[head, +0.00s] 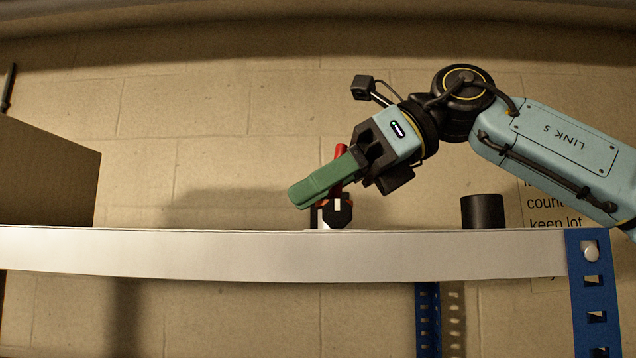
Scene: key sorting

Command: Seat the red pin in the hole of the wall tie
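My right gripper (302,194), with green fingers, comes in from the right just above the white shelf and points down to the left. A red pin (341,150) shows above the fingers, slightly tilted. Its middle is hidden behind the near finger, and a bit of red shows below. Under it a black part (337,212) with a white mark stands on the shelf. I cannot tell whether this is the wall tie, and no hole shows. The fingers overlap in this side view, so I cannot tell whether they grip the pin. My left gripper is out of view.
The white shelf edge (250,255) hides the shelf's top. A black cylinder (483,212) stands to the right, before a partly hidden printed notice (560,205). A brown box (45,175) stands at the left. Between box and gripper the shelf looks clear. A blue upright (594,300) is at the right.

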